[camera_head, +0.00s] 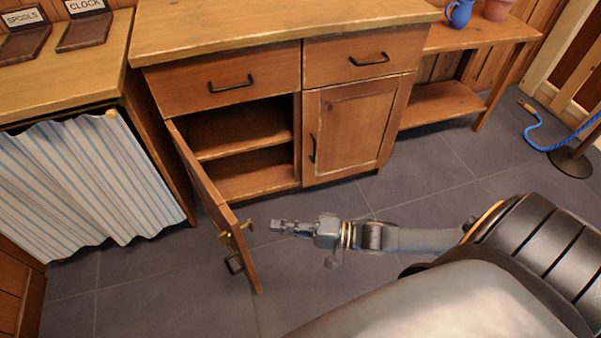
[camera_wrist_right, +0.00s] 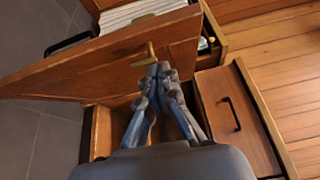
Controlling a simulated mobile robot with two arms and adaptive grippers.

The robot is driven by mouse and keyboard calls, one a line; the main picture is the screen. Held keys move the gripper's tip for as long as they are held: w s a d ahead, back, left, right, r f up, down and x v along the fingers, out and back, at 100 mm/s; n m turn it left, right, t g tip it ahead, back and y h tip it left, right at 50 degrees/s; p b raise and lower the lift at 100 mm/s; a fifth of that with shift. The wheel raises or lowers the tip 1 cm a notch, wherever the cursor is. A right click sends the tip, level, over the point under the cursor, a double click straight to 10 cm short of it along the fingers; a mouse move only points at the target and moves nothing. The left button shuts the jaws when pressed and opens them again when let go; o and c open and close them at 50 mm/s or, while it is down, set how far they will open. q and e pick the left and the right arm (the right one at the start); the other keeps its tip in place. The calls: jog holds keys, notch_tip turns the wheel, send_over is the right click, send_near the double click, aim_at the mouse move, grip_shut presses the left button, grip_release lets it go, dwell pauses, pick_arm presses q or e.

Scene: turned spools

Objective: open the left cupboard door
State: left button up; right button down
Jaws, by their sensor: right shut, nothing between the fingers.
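The left cupboard door (camera_head: 207,188) stands swung well out from the wooden cabinet, hinged at its left side. The opening behind it shows a bare shelf (camera_head: 240,141). In the right wrist view, the door (camera_wrist_right: 100,67) crosses the picture and the shut fingertips (camera_wrist_right: 158,69) are close by the brass piece (camera_wrist_right: 151,53); contact is unclear. My left gripper is not in view.
The right cupboard door (camera_head: 350,122) and two drawers above are shut. A striped curtain (camera_head: 90,180) hangs left of the open door. A low side table (camera_head: 445,103) stands right. A stand with a blue rope (camera_head: 540,140) is far right. Grey tiled floor is clear in front.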

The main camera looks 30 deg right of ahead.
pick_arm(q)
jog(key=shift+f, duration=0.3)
pick_arm(e)
jog(key=shift+w+a, duration=0.2)
jog(key=shift+a, duration=0.75)
jog(key=shift+w+a, duration=0.2)
jog(key=shift+a, duration=0.7)
jog(key=shift+w+a, duration=0.2)
jog(key=shift+a, duration=0.75)
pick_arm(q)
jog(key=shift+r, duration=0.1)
pick_arm(e)
jog(key=shift+a, duration=0.1)
